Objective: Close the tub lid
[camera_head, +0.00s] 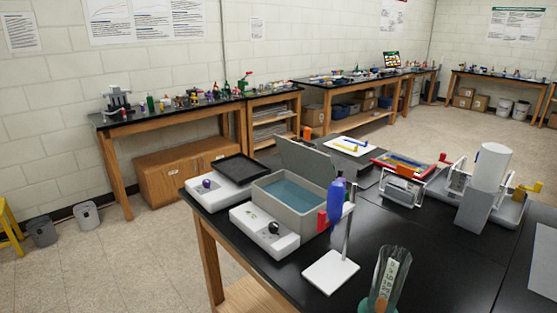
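The tub (306,220) is a grey open box holding blue-green liquid (290,190). It stands on the black bench near its left corner. Its grey lid (306,160) is raised at the tub's back edge, tilted up and away from the opening. Neither of my grippers is in view.
White units flank the tub: one with a black tray (242,169), one with a dark knob (265,230). A stand (331,271) with a blue bottle (336,201) is close in front. A glass vessel (385,283) stands nearer.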

